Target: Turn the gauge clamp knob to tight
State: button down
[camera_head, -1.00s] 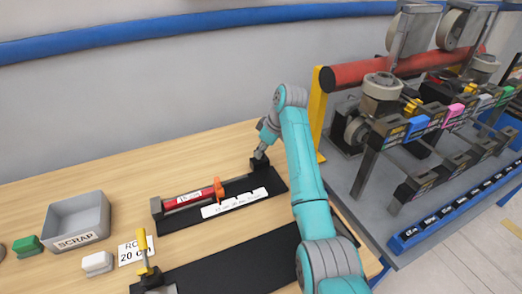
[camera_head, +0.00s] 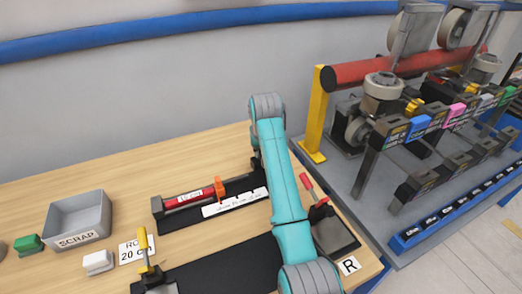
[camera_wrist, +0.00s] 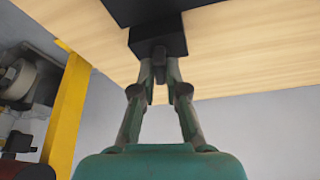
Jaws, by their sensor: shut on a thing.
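The gauge (camera_head: 238,205) is a black base on the wooden table with a red bar (camera_head: 188,197) and an orange piece (camera_head: 220,188) along it. In the wrist view a black end block (camera_wrist: 158,36) of the gauge is in front of my gripper (camera_wrist: 160,66). Its two fingers are closed together on the small dark clamp knob (camera_wrist: 160,58) beside the block. The knob's turn position cannot be read. In the head view my teal arm hides the knob and most of the gripper.
A grey scrap bin (camera_head: 78,222), a white block (camera_head: 98,262) and a yellow-handled tool (camera_head: 146,252) are at the left. A red-handled device (camera_head: 330,225) stands at the table's right. A machine with a red roller (camera_head: 385,68) and yellow post (camera_head: 316,112) is beyond.

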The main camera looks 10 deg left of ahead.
jog(key=m+h, duration=0.2)
jog(key=m, duration=0.3)
jog(key=shift+a+m, duration=0.15)
jog(key=shift+m, duration=0.15)
jog(key=shift+m+h, duration=0.9)
jog(key=shift+m, duration=1.3)
jog(key=shift+g, duration=0.4)
jog(key=c, duration=1.2)
grip_release()
jog(key=shift+r, duration=0.1)
jog(key=v, duration=1.1)
jog(key=shift+s+a+r, duration=0.15)
jog(key=shift+a+r, duration=0.1)
jog(key=shift+r, duration=0.1)
jog(key=shift+f, duration=0.1)
